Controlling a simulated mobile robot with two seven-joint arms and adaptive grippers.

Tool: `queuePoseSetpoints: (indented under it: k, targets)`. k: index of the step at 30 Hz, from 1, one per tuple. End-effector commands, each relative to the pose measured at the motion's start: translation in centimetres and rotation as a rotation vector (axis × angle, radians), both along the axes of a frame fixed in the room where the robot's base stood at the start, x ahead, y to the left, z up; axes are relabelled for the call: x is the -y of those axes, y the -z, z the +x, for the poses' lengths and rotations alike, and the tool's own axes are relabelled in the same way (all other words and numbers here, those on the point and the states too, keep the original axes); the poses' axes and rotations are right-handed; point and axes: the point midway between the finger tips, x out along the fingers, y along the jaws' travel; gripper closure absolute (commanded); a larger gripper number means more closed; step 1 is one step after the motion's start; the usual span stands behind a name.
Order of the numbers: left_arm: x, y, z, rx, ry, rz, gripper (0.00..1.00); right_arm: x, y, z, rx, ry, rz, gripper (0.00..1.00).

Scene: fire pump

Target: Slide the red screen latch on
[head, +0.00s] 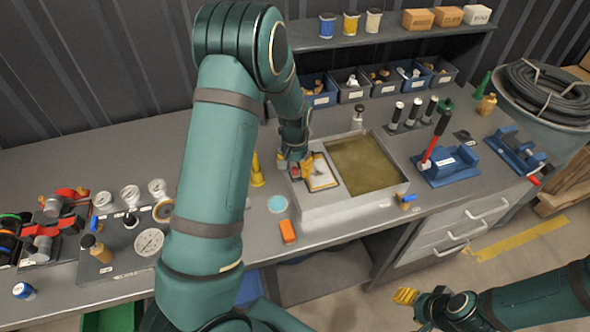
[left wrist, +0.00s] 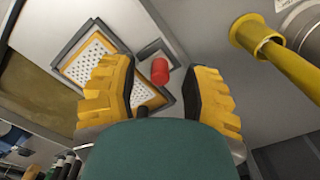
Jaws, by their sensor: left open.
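The red screen latch (left wrist: 160,70) is a small red knob in a dark-edged slot. In the left wrist view it lies between the two yellow fingers of my left gripper (left wrist: 160,92), with space visible on both sides. In the head view the latch (head: 294,172) is mostly hidden below the fingers. My left gripper (head: 295,164) is open over the left side of the grey tank (head: 345,211). The perforated screen (left wrist: 88,58) in a yellow frame is next to the latch; it also shows in the head view (head: 321,174). My right gripper (head: 408,297) is low at the right, away from the bench.
A yellow funnel-like piece (head: 257,170) stands left of the tank. An orange block (head: 287,231) and a light-blue disc (head: 277,204) lie in front. A blue fixture with a red lever (head: 430,150) stands right of it. Bins (head: 352,88) line the back.

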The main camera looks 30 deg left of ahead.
Motion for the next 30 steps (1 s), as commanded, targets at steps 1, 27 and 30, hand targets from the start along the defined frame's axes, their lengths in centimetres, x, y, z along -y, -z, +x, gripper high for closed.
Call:
queuePoseSetpoints:
  k: [1,27,30]
  targets:
    - [0.0,0.4,0.0,0.0,0.0,0.0,0.53,0.0,0.0,0.0,0.0,0.0,0.0,0.53]
    - [0.8,1.0,1.0,0.004,0.002,0.0,1.0,0.0,0.2,0.0,0.0,0.0,0.0,0.53]
    - [1.4,1.0,1.6,0.002,0.001,0.0,1.0,0.0,0.3,0.0,0.0,0.0,0.0,0.53]
